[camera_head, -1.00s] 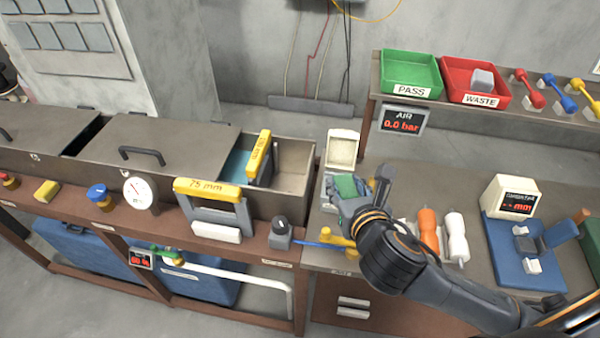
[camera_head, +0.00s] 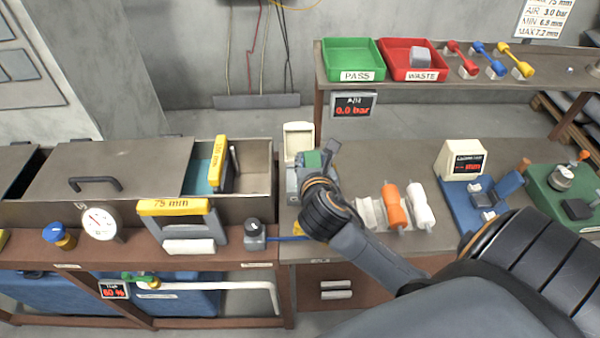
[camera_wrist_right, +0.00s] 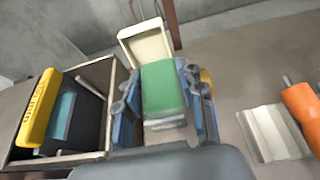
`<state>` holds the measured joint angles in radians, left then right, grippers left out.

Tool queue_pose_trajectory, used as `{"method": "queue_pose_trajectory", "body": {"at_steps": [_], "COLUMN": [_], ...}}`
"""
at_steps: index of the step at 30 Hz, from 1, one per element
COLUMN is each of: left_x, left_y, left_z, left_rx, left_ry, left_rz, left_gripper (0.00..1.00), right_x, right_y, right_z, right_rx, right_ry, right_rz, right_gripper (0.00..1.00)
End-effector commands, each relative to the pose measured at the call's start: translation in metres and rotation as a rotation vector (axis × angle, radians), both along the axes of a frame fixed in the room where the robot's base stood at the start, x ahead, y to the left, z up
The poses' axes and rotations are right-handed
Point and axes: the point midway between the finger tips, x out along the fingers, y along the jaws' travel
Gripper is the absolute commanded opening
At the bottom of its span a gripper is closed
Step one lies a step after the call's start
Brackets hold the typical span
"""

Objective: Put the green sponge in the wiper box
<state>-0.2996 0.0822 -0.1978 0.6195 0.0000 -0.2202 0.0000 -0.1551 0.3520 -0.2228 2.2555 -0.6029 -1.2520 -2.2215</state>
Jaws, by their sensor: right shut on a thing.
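The green sponge (camera_head: 312,159) is between the fingers of my right gripper (camera_head: 316,166), which is shut on it. In the right wrist view the sponge (camera_wrist_right: 163,88) sits between the blue fingers of the right gripper (camera_wrist_right: 165,100). A cream box with a raised lid, which looks like the wiper box (camera_head: 298,138), is at the workbench's left back. In the wrist view its lid (camera_wrist_right: 148,46) stands just beyond the sponge. The gripper and sponge hide most of the box body, so I cannot tell whether the sponge is inside it. My left gripper is not in view.
A metal tank (camera_head: 258,160) with a yellow-handled gauge (camera_head: 219,160) stands left of the box. An orange spool (camera_head: 394,206) and a white spool (camera_head: 420,206) lie to the right. Green and red trays (camera_head: 408,73) are on the shelf behind.

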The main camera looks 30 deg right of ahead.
Motion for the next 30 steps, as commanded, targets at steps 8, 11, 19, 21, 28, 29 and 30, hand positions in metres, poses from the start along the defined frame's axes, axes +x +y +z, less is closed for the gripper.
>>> {"method": "queue_pose_trajectory", "body": {"at_steps": [8,11,19,21,28,29,30], "left_x": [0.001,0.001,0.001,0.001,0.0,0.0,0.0], "left_y": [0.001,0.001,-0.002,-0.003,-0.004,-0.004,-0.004], "left_z": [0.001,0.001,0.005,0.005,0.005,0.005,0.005], "left_rx": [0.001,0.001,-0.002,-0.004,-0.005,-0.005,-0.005], "left_ry": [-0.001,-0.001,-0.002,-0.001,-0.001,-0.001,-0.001], "left_rz": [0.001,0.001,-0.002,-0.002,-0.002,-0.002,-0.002], "left_gripper": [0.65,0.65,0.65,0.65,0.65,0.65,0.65], "right_x": [0.039,0.044,0.049,0.049,0.049,0.049,0.049], "right_y": [0.0,0.0,0.001,0.001,0.0,0.0,0.0], "right_z": [-0.046,-0.052,-0.084,-0.089,-0.09,-0.09,-0.091], "right_rx": [0.0,-0.001,0.001,0.002,0.0,0.0,0.0], "right_ry": [0.001,-0.001,0.003,0.001,0.0,0.0,0.0], "right_rz": [-0.001,0.0,0.001,0.002,0.002,0.002,0.002], "right_gripper": [0.13,0.13,0.13,0.13,0.13,0.13,0.13]}}
